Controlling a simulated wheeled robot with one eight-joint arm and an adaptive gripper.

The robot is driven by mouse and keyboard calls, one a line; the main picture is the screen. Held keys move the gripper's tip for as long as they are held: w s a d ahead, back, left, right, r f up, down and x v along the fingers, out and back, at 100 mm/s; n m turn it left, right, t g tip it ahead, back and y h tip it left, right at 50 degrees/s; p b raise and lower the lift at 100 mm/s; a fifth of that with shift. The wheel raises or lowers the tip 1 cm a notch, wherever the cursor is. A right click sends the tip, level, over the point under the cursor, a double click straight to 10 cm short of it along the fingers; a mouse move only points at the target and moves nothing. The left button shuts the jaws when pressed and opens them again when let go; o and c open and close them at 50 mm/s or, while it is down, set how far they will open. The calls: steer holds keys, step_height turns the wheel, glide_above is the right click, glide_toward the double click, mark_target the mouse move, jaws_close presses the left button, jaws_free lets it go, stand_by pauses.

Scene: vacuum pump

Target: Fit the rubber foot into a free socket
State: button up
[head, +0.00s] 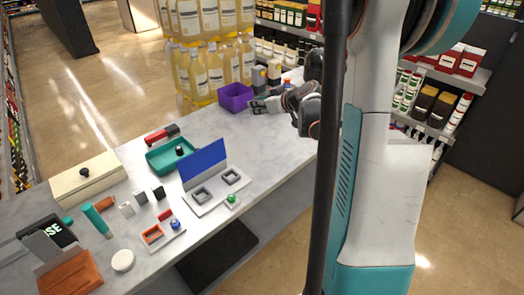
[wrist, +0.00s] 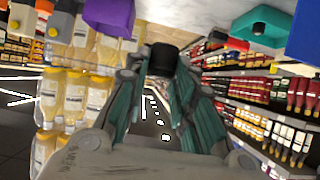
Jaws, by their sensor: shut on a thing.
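My gripper (head: 262,104) is over the far end of the counter, beside the purple bin (head: 236,97). In the wrist view my gripper (wrist: 163,68) is shut on a black rubber foot (wrist: 163,58), a short cylinder between the fingertips. I cannot make out the foot in the head view. A white plate (head: 212,201) with a blue upright panel (head: 203,163) carries two grey square sockets, one at left (head: 201,194) and one at right (head: 231,176). Both look empty. A teal tray (head: 161,158) holds a small black piece (head: 180,151); it also shows in the wrist view (wrist: 259,27).
Yellow bottles (head: 202,72) stand behind the purple bin. A red-and-black tool (head: 162,134) lies behind the tray. A smaller plate with an orange square (head: 152,234), small blocks, and a cream box (head: 87,184) crowd the near left. The counter between tray and gripper is clear.

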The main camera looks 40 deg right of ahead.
mark_target(259, 151)
step_height(259, 151, down, 17)
steer(key=b, duration=0.5)
steer(key=shift+r, duration=0.1)
steer(key=shift+b, duration=0.3)
steer(key=shift+f, duration=0.2)
steer(key=o, duration=1)
steer(key=shift+r, duration=0.2)
